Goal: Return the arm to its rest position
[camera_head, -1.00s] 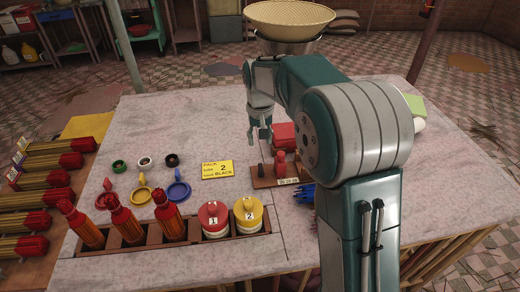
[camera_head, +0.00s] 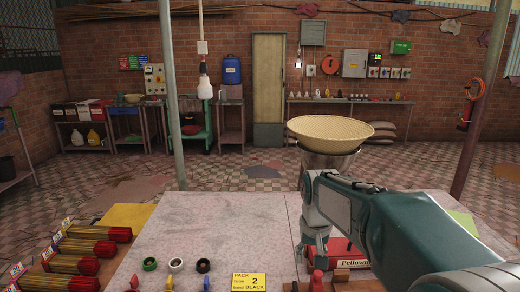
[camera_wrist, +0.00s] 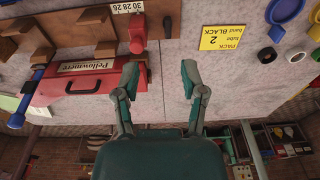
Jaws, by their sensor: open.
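My gripper (camera_wrist: 160,75) is open and empty in the wrist view, with bare table top between its fingers.
A yellow card (camera_head: 248,283) reads PACK tube 2 band BLACK. Green (camera_head: 150,264), white (camera_head: 176,265) and black (camera_head: 203,265) rings stand left of it. Incense bundles (camera_head: 97,233) lie at the left. A woven basket (camera_head: 330,133) stands behind the table. The table's middle is clear.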

